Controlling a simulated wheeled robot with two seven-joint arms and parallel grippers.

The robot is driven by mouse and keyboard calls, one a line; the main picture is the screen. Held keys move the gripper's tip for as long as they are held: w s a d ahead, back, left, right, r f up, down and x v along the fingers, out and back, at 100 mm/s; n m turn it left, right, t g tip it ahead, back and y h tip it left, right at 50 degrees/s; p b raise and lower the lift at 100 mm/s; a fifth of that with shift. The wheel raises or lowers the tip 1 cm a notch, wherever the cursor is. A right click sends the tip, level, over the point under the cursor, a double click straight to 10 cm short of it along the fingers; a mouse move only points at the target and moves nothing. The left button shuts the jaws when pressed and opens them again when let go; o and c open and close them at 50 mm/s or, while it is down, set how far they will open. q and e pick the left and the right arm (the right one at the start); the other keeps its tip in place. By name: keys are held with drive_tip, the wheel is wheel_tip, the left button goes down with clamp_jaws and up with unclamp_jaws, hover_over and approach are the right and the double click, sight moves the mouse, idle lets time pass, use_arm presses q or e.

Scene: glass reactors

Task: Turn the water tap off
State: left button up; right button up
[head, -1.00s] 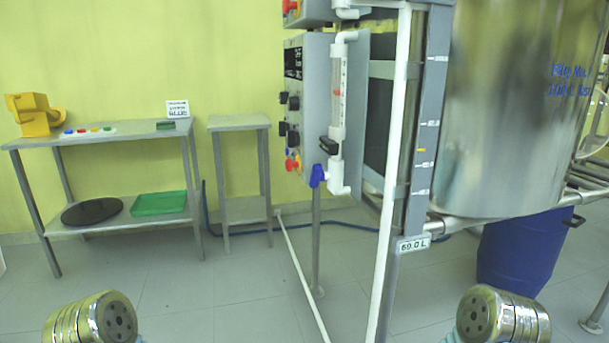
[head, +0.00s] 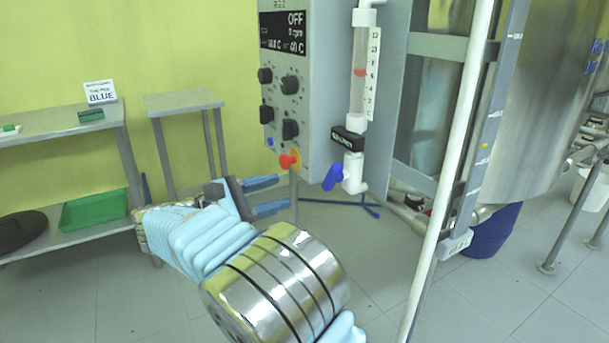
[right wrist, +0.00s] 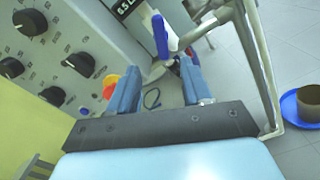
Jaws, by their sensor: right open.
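The water tap is most likely the blue lever (head: 333,177) on the white pipe (head: 354,170) below the flow meter (head: 362,75). A black labelled valve (head: 348,138) sits above it. My right gripper (head: 280,194) is open and empty, left of and slightly below the blue lever, with a gap between. In the right wrist view the blue lever (right wrist: 160,36) stands ahead, beyond the open fingers (right wrist: 157,84). My left gripper is not in view.
The control panel (head: 286,100) with black knobs and a red-and-yellow knob (head: 288,160) is close to my gripper. A white upright pipe (head: 452,170) stands right of the lever. Side tables (head: 190,101) are at the left.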

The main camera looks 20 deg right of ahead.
sight(328, 178)
drive_tip(key=d, duration=0.9)
drive_tip(key=w+d, duration=0.1)
drive_tip(key=d, duration=0.3)
drive_tip(key=shift+d, duration=0.35)
drive_tip(key=c, duration=0.9)
